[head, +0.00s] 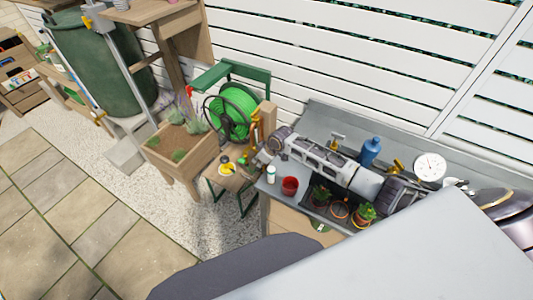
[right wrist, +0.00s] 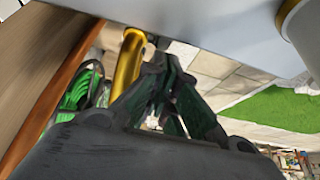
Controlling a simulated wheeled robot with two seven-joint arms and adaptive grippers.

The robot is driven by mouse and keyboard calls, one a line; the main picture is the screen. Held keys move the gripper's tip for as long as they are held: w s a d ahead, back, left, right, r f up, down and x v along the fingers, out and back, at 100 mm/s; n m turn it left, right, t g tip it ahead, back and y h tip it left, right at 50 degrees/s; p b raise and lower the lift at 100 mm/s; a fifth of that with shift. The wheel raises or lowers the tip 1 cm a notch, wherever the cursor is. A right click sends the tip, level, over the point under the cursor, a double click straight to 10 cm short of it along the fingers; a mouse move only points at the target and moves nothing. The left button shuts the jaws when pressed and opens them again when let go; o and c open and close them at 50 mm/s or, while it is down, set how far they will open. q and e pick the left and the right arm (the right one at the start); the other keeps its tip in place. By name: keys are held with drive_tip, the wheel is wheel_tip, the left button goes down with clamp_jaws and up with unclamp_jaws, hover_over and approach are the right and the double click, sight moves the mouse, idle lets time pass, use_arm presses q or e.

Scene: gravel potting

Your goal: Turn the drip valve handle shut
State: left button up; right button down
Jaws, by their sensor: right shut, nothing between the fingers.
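A brass-yellow fitting (head: 255,128) stands by the wooden post at the left end of the bench. I take it for the drip valve, but its handle is too small to make out. In the right wrist view a thick golden bent bar (right wrist: 126,75) rises just left of my fingers; I cannot tell whether they touch. My right gripper (head: 266,151) reaches left over the bench end, close to the fitting. It is shut and empty, and its dark finger links show in the right wrist view (right wrist: 160,72). My left gripper is not in view.
The grey bench (head: 315,112) holds a blue bottle (head: 370,151), a red cup (head: 290,186), potted plants (head: 365,214) and a round white dial (head: 430,167). A green hose reel (head: 233,108) and a wooden planter (head: 176,165) stand left. The paving (head: 60,215) is clear.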

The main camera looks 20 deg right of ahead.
drive_tip(key=v, duration=1.1)
idle(0.3)
